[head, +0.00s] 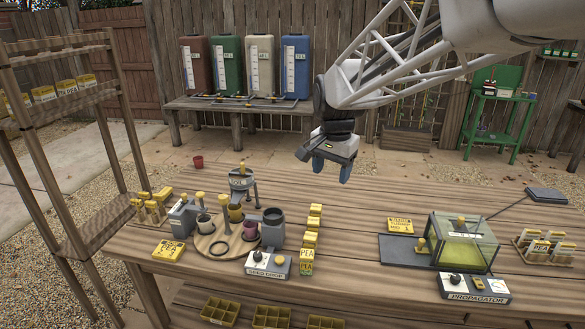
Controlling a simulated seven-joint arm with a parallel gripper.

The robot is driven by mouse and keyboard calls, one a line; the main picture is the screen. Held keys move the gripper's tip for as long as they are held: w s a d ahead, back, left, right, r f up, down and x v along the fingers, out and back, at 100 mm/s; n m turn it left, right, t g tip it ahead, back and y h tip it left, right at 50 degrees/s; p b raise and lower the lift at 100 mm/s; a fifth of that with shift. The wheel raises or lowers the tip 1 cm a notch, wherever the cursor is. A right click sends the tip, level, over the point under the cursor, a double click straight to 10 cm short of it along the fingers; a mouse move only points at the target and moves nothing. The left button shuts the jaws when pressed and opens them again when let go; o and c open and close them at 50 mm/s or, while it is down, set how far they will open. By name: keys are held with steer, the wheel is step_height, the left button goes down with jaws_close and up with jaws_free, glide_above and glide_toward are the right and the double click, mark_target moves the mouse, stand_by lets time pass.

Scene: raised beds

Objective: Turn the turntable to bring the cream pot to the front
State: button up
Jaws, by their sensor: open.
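The turntable (237,246) is a round wooden disc on the bench, left of centre. The cream pot (205,225) stands upright at its left side, close to a grey device. A yellow pot (235,214) stands toward the back of the disc and a mauve pot (250,231) at its right. A dark ring (219,249) lies at the disc's front, with no pot in it. My gripper (332,169) hangs above the bench, up and to the right of the turntable. It is open and empty, touching nothing.
Grey stations crowd the disc: one at left (184,219), one behind (241,184), and a cylinder (273,232) at right. Yellow seed packets (311,240) stand right of them. The propagator (465,242) is farther right. Bench between packets and propagator is clear.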

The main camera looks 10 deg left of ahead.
steer(key=w+a+f+m, duration=0.1)
steer(key=w+a+f, duration=0.3)
steer(key=a, duration=0.5)
steer(key=w+a+f+m, duration=0.1)
steer(key=w+a, duration=0.5)
steer(key=a, duration=0.3)
steer(key=m+g, duration=0.1)
steer(key=m, duration=0.1)
glide_above(223, 196)
step_height(223, 196, down, 9)
steer(key=shift+f, duration=0.1)
steer(key=shift+f, duration=3.85)
steer(key=shift+c, duration=0.4)
steer(key=c, duration=0.9)
steer(key=shift+o, duration=0.2)
